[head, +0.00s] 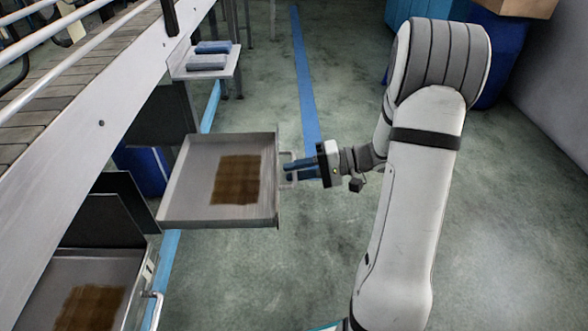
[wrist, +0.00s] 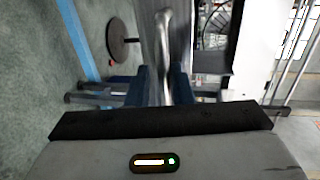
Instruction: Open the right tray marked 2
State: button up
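A grey metal tray (head: 183,203) with a brown patch inside is pulled out from the machine, left of centre in the head view. Its handle (head: 287,183) is on its right side. I can read no number 2 on it. My gripper (head: 300,168) is at this handle, with its blue fingers pointing left. In the wrist view the silver handle bar (wrist: 164,45) runs between the two fingers (wrist: 162,88), which look closed on it. A second tray (head: 131,262) with a brown patch and its own handle (head: 153,308) is at the lower left.
The conveyor machine (head: 75,130) runs along the left. A small shelf (head: 232,62) with blue and grey blocks sits beyond the pulled-out tray. Blue barrels (head: 500,50) and a cardboard box (head: 520,6) are at the upper right. The floor right of the tray is clear around my arm.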

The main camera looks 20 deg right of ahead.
jog(key=shift+o, duration=0.4)
jog(key=shift+r, duration=0.1)
jog(key=p+v, duration=0.2)
jog(key=v, duration=0.5)
jog(key=shift+d, duration=0.4)
jog(key=s+a+r+n+g+h+p, duration=0.1)
jog(key=s+a+r+g+h+p, duration=0.2)
jog(key=r+p, duration=0.35)
jog(key=s+a+r+h+p, duration=0.25)
jog(key=s+r+p, duration=0.2)
jog(key=r, duration=0.25)
jog(key=s+a+r+n+g+h+p, duration=0.1)
jog(key=s+a+r+g+h+p, duration=0.2)
jog(key=r+p, duration=0.35)
jog(key=s+r+t+h+p, duration=0.2)
jog(key=s+r+h+p, duration=0.1)
jog(key=r+p, duration=0.3)
jog(key=s+r+t+h+p, duration=0.3)
jog(key=r+p, duration=0.4)
jog(key=r, duration=0.4)
jog(key=shift+n+h, duration=0.3)
jog(key=shift+h, duration=0.05)
